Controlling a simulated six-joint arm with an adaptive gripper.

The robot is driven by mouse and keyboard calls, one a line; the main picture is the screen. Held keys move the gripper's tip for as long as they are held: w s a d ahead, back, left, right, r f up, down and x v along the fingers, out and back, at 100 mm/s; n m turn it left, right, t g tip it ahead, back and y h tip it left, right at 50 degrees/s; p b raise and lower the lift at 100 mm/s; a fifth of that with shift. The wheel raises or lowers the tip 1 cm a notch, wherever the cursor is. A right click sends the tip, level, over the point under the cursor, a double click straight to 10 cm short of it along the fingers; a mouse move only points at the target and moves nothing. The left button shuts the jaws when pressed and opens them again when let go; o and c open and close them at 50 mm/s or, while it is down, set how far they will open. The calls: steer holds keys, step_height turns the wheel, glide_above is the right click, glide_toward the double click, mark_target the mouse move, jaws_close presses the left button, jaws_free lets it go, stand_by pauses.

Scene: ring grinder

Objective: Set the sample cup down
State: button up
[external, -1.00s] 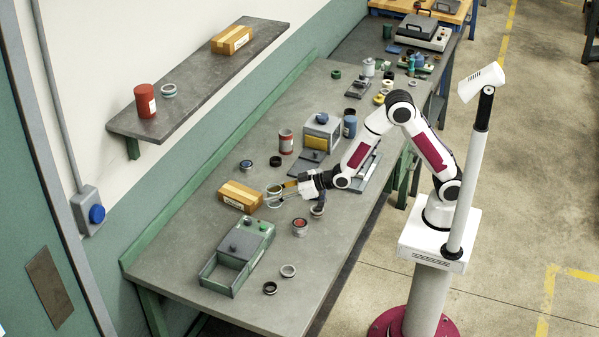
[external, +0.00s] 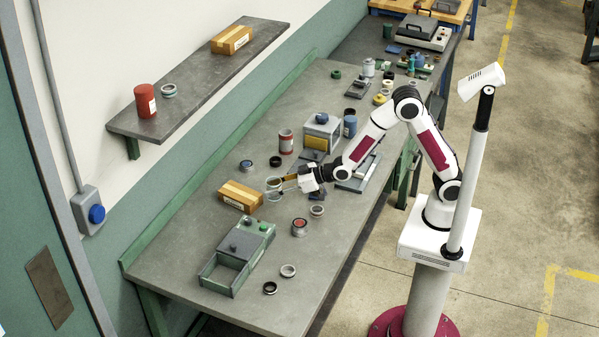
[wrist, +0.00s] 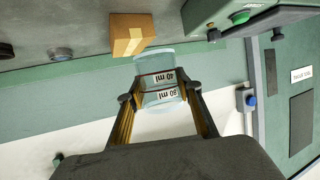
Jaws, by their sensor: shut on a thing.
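In the external view the cup (external: 273,185) is small, beside the cardboard box. My gripper (external: 281,181) is shut on the cup, with one finger on each side of it in the wrist view (wrist: 160,96). The cup looks empty. It appears held a little above the grey bench (external: 215,222), but the gap below it is hard to judge.
The cardboard box (external: 240,196) is close to the cup. A green-grey machine with an open tray (external: 238,256) stands toward the front. Bare bench lies between the box and the front machine.

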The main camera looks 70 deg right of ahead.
steer(key=shift+a, duration=0.1)
steer(key=s+a+n+g+y, duration=0.2)
steer(key=s+a, duration=0.6)
steer(key=a, duration=0.4)
steer(key=s+a+n+g+y, duration=0.3)
steer(key=s+a, duration=0.5)
steer(key=a, duration=0.4)
steer(key=s+a+n+g+y, duration=0.2)
steer(key=s+a+n+y, duration=0.1)
steer(key=s+a, duration=0.5)
steer(key=a+n, duration=0.1)
steer(key=a, duration=0.2)
steer(key=shift+a+r+n+g, duration=0.15)
steer(key=shift+a+n+g, duration=0.25)
steer(key=shift+f, duration=3.15)
steer(key=shift+f, duration=1.85)
steer(key=shift+f, duration=0.1)
